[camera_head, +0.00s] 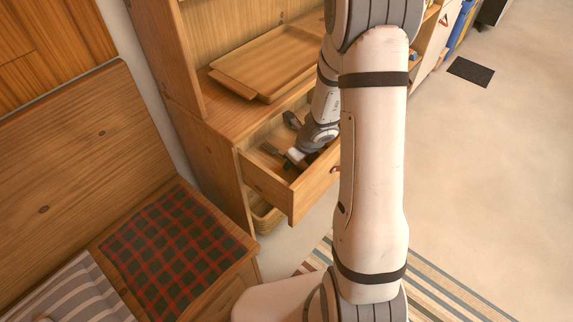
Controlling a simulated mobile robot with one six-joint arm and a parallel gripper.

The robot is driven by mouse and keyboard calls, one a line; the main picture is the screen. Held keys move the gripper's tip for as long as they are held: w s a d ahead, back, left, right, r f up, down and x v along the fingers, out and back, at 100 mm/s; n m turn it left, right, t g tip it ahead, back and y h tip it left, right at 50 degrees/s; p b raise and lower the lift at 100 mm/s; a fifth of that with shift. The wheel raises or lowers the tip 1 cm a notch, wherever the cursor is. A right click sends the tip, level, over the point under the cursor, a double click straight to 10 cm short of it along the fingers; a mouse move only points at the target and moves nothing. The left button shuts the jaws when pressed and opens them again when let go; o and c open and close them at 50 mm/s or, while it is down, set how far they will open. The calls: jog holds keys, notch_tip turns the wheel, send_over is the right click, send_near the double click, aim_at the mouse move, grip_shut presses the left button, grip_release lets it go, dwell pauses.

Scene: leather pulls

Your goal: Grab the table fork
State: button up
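A wooden drawer (267,184) stands pulled out from the cabinet in the middle of the view. My arm reaches down into it from the right, and my gripper (293,157) is inside the drawer near its front left part. A small dark, thin item (270,148) lies in the drawer just left of my gripper; it may be the table fork, but it is too small to be sure. My arm hides the right part of the drawer.
A wooden tray (262,88) lies on the cabinet top above the drawer. A basket (264,217) sits below the drawer. A wooden bench with a red-and-green checked cushion (178,246) is at lower left. A striped rug (437,284) and open floor lie right.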

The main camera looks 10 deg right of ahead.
jog(key=shift+f, duration=0.15)
dwell(0.3)
grip_shut()
